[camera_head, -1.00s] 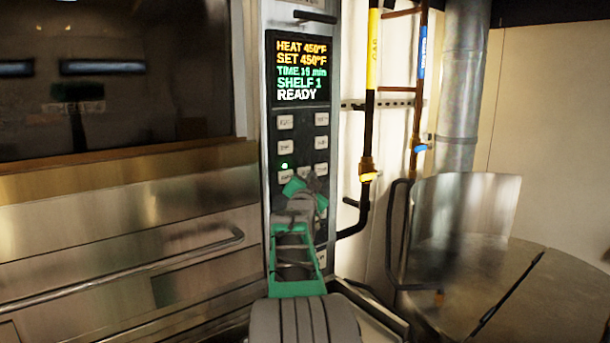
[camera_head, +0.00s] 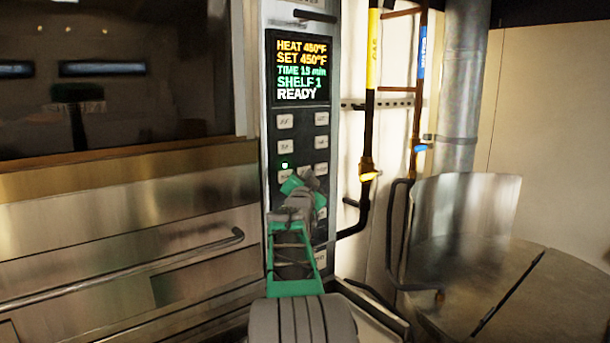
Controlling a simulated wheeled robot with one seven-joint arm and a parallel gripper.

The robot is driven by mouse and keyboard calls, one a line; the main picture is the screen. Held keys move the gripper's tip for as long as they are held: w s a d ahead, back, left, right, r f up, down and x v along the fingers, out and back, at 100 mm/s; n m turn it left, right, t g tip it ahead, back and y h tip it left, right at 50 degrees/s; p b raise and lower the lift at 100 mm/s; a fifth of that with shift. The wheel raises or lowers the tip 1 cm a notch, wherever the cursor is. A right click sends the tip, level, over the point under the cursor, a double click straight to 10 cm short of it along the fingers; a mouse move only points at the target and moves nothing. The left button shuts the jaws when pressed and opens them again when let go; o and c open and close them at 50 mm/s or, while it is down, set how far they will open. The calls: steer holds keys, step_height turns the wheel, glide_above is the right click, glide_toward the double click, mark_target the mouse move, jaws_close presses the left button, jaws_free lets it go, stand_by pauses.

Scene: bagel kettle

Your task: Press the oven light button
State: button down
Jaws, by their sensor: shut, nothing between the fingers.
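The oven's control panel (camera_head: 298,137) is a tall dark strip with two columns of pale buttons under a lit display (camera_head: 300,68). The display reads heat 450°F, set 450°F, time 15 min, shelf 1, ready. A small green light (camera_head: 285,165) glows above a left-column button. The button labels are too blurred to read, so I cannot tell which is the light button. My gripper (camera_head: 303,183), grey and green, is shut and empty in front of the panel's lower buttons. It hides several of them. I cannot tell whether its tip touches one.
The oven door with a dark window (camera_head: 110,80) and a long handle bar (camera_head: 130,268) is at left. A yellow-sleeved pipe (camera_head: 373,50) and a blue-sleeved pipe (camera_head: 422,55) run down right of the panel. A round metal vessel (camera_head: 570,290) stands at lower right.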

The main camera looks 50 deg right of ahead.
steer(key=shift+w, duration=0.25)
stand_by(0.3)
steer(key=shift+s+a+b, duration=0.1)
steer(key=shift+s+b, duration=0.5)
steer(key=shift+b, duration=0.35)
steer(key=shift+s+f, duration=0.1)
steer(key=s+b, duration=0.2)
steer(key=b, duration=0.1)
steer(key=s+a+b, duration=0.1)
steer(key=s+b, duration=0.2)
steer(key=shift+s+a, duration=0.2)
steer(key=shift+s, duration=0.15)
